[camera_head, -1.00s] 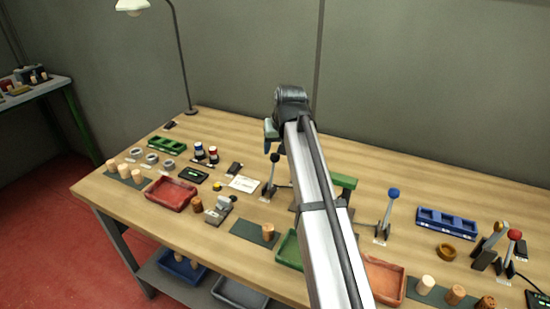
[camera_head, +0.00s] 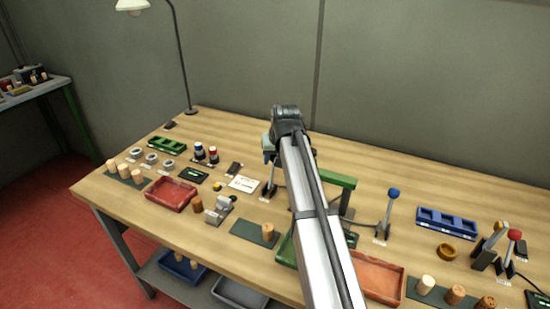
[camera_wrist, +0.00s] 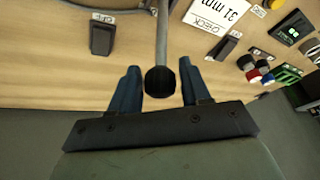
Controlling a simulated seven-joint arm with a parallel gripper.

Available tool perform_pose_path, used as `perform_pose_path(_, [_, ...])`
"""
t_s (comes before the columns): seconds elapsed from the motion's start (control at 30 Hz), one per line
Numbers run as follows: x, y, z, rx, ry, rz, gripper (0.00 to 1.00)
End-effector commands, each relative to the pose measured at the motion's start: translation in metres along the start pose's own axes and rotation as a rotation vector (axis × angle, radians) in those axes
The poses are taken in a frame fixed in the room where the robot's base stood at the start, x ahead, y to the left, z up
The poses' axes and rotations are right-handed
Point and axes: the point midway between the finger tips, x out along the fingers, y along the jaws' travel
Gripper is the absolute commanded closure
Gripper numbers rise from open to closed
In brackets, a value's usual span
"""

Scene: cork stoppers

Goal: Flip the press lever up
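A lever with a black round knob (camera_wrist: 160,80) and a grey rod (camera_wrist: 162,35) stands between the two blue-grey fingers of my gripper (camera_wrist: 158,68) in the wrist view. The fingers are apart, one on each side of the knob, with a narrow gap on both sides. In the head view my gripper (camera_head: 268,150) is over this lever (camera_head: 269,186) and hides its knob. The lever's base is at the wrist view's top edge. A green-topped press frame (camera_head: 338,179) stands to the right, partly behind my arm.
A blue-knobbed lever (camera_head: 387,213) stands right of the press frame. A white check card (camera_head: 244,184) lies left of the black-knobbed lever, and a small black block (camera_head: 235,168) is behind the card. A red tray (camera_head: 171,194) is further left. The table's back right is clear.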

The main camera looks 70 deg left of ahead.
Motion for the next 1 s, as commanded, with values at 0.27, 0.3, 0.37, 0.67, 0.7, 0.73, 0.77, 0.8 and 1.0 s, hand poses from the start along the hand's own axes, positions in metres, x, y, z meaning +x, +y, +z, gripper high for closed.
perform_pose_path(0.27, [0.000, 0.000, 0.000, 0.000, 0.000, 0.000, 0.81])
perform_pose_path(0.3, [0.000, 0.000, 0.000, 0.000, 0.000, 0.000, 0.84])
perform_pose_path(0.37, [0.000, 0.000, 0.000, 0.000, 0.000, 0.000, 0.90])
perform_pose_path(0.67, [0.000, 0.000, 0.000, 0.000, 0.000, 0.000, 1.00])
perform_pose_path(0.7, [0.000, 0.000, 0.000, 0.000, 0.000, 0.000, 1.00])
perform_pose_path(0.73, [0.000, 0.000, 0.000, 0.000, -0.001, -0.001, 1.00])
perform_pose_path(0.77, [0.000, 0.000, -0.001, 0.002, -0.004, -0.002, 1.00])
perform_pose_path(0.8, [0.002, 0.001, -0.003, 0.005, -0.014, -0.008, 1.00])
perform_pose_path(1.0, [0.012, 0.010, -0.012, 0.041, -0.117, -0.072, 1.00])
